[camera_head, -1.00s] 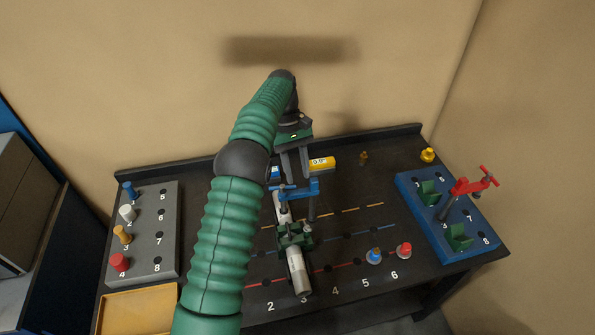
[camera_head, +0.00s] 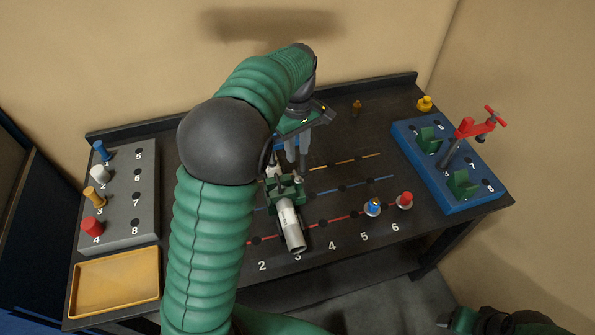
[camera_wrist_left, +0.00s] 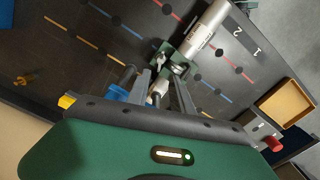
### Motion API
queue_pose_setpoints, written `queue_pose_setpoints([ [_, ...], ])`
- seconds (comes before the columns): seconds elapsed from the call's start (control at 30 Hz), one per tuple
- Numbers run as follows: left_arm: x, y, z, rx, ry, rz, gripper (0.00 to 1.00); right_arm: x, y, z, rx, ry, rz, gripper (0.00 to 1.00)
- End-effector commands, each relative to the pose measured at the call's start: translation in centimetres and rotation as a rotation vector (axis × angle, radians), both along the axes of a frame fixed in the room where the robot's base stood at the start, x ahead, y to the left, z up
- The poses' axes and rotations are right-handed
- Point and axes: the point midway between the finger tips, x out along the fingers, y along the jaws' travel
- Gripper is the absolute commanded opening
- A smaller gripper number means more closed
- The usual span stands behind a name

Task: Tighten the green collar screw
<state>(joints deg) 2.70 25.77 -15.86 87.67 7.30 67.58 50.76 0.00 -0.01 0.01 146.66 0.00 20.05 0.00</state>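The green collar (camera_head: 285,188) sits around a pale tube (camera_head: 291,228) that lies lengthwise on the dark table near marking 3. In the left wrist view the collar (camera_wrist_left: 179,63) shows with a small metal screw (camera_wrist_left: 161,60) on it. My left gripper (camera_head: 298,148) points down just behind the collar, its fingers apart. In the left wrist view its fingertips (camera_wrist_left: 163,78) are near the collar, with no clear grip on the screw. The far part of the tube is partly hidden by the gripper. Dark green parts of my right arm (camera_head: 500,322) show at the bottom right; its fingers are unclear.
A grey peg block (camera_head: 125,215) and a yellow tray (camera_head: 115,282) are at left. A blue block (camera_head: 425,175) with a red-handled clamp (camera_head: 475,128) is at right. Blue (camera_head: 373,207) and red (camera_head: 404,200) knobs stand near 5 and 6. A blue clamp (camera_wrist_left: 118,92) is behind the collar.

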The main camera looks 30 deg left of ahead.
Motion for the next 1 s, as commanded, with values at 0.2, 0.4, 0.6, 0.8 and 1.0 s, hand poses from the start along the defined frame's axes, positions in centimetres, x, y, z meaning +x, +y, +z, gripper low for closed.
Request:
queue_pose_setpoints([
  [0.2, -0.1, -0.2, -5.5, -0.002, 0.004, -0.001, 0.27, 0.0, 0.0, -0.1, 0.0, 0.0, 0.0, 0.68],
  [0.4, -0.1, -0.1, -8.3, -0.002, 0.001, -0.001, 0.27, 0.0, 0.0, -0.1, 0.0, 0.001, 0.0, 0.68],
  [0.6, -0.1, -0.1, -8.8, -0.002, -0.002, -0.001, 0.27, 0.0, 0.0, -0.1, 0.0, 0.001, 0.0, 0.68],
  [0.8, -0.1, -0.1, -8.8, -0.001, -0.001, -0.001, 0.15, 0.0, 0.0, -0.1, 0.0, 0.001, 0.0, 0.68],
  [1.0, -0.1, -0.1, -8.8, -0.001, -0.001, -0.001, 0.0, 0.0, 0.0, -0.1, 0.0, 0.001, 0.0, 0.68],
])
